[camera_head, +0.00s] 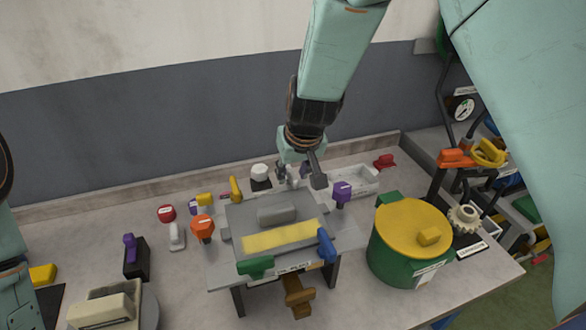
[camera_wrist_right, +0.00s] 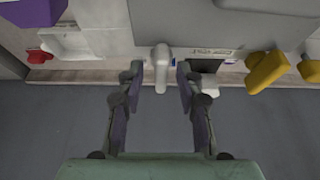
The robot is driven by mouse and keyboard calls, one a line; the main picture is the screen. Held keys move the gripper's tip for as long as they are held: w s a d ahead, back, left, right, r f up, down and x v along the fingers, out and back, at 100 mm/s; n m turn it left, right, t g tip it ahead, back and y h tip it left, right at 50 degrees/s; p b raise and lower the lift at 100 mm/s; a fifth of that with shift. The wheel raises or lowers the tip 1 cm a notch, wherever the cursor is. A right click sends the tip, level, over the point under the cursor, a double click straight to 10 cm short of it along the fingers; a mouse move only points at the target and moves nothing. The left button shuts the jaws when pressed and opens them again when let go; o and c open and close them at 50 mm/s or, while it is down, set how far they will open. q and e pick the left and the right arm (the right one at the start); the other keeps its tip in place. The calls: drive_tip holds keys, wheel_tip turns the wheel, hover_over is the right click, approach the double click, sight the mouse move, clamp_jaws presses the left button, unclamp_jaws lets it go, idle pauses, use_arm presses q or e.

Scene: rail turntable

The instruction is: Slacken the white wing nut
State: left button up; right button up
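The white wing nut (camera_wrist_right: 162,66) stands out from the far edge of the grey plate in the right wrist view. My right gripper (camera_wrist_right: 158,80) is open, with one finger on each side of the nut and a gap to each; it holds nothing. In the head view my right gripper (camera_head: 300,170) reaches down behind the raised grey table (camera_head: 218,268) and largely hides the nut. Parts of my left arm show at the left edge, but its fingers do not show.
A purple knob (camera_head: 342,191) and a white tray (camera_head: 366,181) lie right of the gripper. A white-topped black block (camera_head: 260,177) and a yellow handle (camera_head: 235,188) stand left. A green drum (camera_head: 385,262) with a yellow lid fills the bench's right side. The wall is behind.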

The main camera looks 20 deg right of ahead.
drive_tip(key=shift+s+r, duration=0.15)
drive_tip(key=shift+s, duration=0.05)
drive_tip(key=shift+c, duration=0.4)
drive_tip(key=shift+w+a+f, duration=0.2)
drive_tip(key=shift+w+f, duration=0.05)
drive_tip(key=shift+w, duration=0.25)
drive_tip(key=c, duration=0.5)
drive_tip(key=shift+d, duration=0.15)
clamp_jaws()
drive_tip(key=shift+s, duration=0.15)
